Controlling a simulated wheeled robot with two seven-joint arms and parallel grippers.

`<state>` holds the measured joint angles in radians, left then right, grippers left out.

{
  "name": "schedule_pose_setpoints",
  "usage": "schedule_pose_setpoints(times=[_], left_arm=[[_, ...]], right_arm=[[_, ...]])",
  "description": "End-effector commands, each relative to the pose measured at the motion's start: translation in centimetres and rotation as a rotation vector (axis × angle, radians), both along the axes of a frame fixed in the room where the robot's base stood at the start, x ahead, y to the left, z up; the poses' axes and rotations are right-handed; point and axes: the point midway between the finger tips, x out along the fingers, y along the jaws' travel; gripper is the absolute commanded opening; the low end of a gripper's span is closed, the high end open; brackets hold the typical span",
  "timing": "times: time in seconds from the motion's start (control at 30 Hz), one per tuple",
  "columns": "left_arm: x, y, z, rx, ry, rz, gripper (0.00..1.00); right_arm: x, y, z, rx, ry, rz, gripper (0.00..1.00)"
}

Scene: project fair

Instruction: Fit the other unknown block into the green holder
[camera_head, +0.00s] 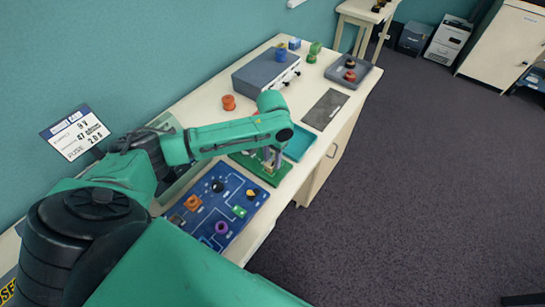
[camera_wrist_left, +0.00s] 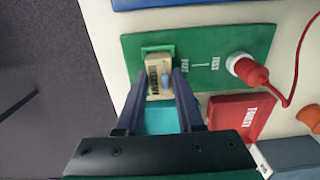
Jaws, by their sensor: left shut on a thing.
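My left gripper (camera_head: 268,157) is over the green board (camera_head: 262,172) in the head view. In the left wrist view, my left gripper (camera_wrist_left: 161,80) is shut on a beige block (camera_wrist_left: 153,68) with a blue-grey part on its face. The block is at the bright green holder (camera_wrist_left: 146,50) on the green board (camera_wrist_left: 202,46), which carries a "TEST" label. The holder's edge shows beyond and beside the block. I cannot tell whether the block is seated in it or just above it. My right gripper is in neither view.
A red plug (camera_wrist_left: 247,69) with a red wire sits on the green board. A red "FAULTY" tray (camera_wrist_left: 228,108) and a teal tray (camera_head: 300,143) are beside it. A blue board (camera_head: 205,225) with several parts lies nearer. A grey box (camera_head: 262,75) stands farther back.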

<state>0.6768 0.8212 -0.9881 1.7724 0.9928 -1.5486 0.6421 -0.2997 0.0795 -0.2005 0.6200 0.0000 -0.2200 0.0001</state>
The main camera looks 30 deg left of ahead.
Motion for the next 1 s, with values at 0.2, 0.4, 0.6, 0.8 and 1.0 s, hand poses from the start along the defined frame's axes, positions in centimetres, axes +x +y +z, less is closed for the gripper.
schedule_pose_setpoints(times=[0.2, 0.4, 0.6, 0.8, 1.0], left_arm=[[0.02, 0.0, 0.02, 0.0, -0.001, 0.0, 0.0], [0.02, -0.01, 0.0, 0.0, -0.001, -0.001, 0.0], [0.02, -0.01, -0.04, 0.0, -0.001, -0.001, 0.0], [0.02, -0.03, -0.28, 0.0, -0.001, -0.001, 0.0], [0.02, -0.04, -0.52, 0.0, -0.001, -0.001, 0.0]], right_arm=[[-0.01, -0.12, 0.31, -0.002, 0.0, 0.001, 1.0], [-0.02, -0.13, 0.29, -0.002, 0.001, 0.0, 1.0], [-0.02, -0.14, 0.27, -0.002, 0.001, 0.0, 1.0], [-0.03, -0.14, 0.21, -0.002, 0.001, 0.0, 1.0], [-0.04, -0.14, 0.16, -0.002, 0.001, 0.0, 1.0]])
